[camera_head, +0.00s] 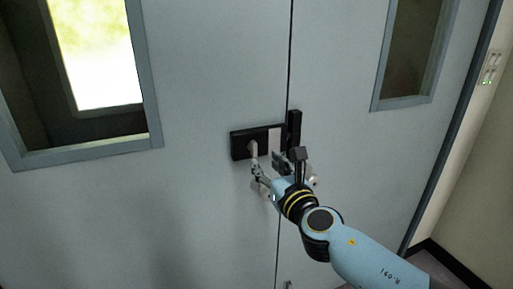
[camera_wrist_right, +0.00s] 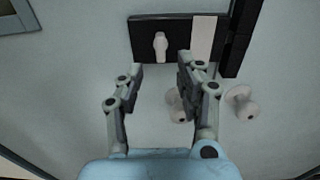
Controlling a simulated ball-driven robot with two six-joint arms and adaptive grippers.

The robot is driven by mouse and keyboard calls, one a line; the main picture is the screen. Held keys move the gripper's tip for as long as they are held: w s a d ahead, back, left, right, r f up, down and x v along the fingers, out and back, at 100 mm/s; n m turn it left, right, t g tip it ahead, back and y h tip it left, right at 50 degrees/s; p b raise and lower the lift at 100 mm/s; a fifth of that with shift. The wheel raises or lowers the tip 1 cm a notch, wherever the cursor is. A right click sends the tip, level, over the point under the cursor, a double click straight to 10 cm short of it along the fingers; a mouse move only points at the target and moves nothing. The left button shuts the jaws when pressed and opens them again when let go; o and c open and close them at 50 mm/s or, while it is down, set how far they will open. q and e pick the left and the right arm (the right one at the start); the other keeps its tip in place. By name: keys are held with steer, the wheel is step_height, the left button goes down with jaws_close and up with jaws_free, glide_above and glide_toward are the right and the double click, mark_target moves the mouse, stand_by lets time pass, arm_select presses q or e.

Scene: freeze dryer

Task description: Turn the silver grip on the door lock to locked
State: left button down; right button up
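The door lock is a black rectangular box (camera_head: 239,145) on the grey double door, left of the seam; it also shows in the right wrist view (camera_wrist_right: 142,36). Its silver grip (camera_wrist_right: 160,45) stands close to upright on the box's face, and shows in the head view (camera_head: 254,149). My right gripper (camera_head: 267,164) is at the lock. In the wrist view its fingers (camera_wrist_right: 158,80) are spread apart, below and on either side of the grip, with nothing between them. My left gripper is in neither view.
A pale plate (camera_wrist_right: 203,38) sits on the lock's right part, beside a black upright piece (camera_head: 294,128) at the seam. Two pale round knobs, one of them here (camera_wrist_right: 241,102), stick out below the lock. Windows are on both door leaves.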

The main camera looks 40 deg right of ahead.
mark_target(255, 149)
steer(key=x, duration=0.7)
steer(key=shift+w, duration=0.15)
jaws_close()
